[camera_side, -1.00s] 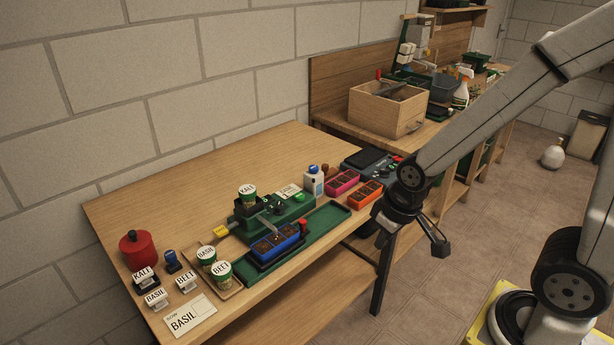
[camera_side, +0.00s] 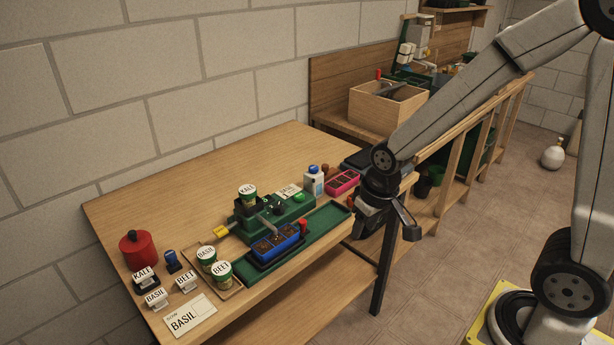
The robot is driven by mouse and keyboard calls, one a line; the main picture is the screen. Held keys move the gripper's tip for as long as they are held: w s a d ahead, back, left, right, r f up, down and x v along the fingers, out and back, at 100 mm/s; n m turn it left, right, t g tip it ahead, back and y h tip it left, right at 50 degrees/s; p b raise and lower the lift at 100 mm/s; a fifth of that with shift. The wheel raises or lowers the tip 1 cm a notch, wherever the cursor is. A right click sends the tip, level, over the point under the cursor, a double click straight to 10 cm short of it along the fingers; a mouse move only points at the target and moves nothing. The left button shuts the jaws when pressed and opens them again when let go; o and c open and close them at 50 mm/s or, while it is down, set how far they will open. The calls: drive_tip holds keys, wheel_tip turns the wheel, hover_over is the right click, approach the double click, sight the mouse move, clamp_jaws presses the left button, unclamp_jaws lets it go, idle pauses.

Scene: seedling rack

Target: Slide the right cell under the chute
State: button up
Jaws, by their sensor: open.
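A blue cell tray (camera_side: 277,243) with several dark soil cells sits in a black carrier on the green track (camera_side: 318,229). Behind it is the green seeding machine (camera_side: 290,205), with a KALE cup (camera_side: 248,194) on top and a grey chute (camera_side: 268,222) slanting down towards the tray. Exactly which cell lies under the chute is too small to tell. A small red knob (camera_side: 303,227) stands at the tray's right end. My gripper (camera_side: 394,232) is open, to the right of the tray by the table's right edge, apart from it. It hides the orange tray.
A pink tray (camera_side: 343,181) and a white bottle (camera_side: 313,182) stand behind the track. BASIL (camera_side: 206,256) and BEET (camera_side: 222,270) cups sit on a wooden tray at left. A BASIL card (camera_side: 190,315) lies in front. The table's back left is clear.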

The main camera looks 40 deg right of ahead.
drive_tip(key=w+d+f+m+g, duration=0.1)
drive_tip(key=w+m, duration=0.3)
drive_tip(key=w, duration=0.8)
drive_tip(key=m+g, duration=0.1)
drive_tip(key=m, duration=0.3)
hover_over(302, 221)
wheel_tip(302, 221, down, 4)
drive_tip(key=shift+r, duration=0.1)
drive_tip(key=shift+f, duration=3.9)
clamp_jaws()
drive_tip(key=shift+r, duration=0.1)
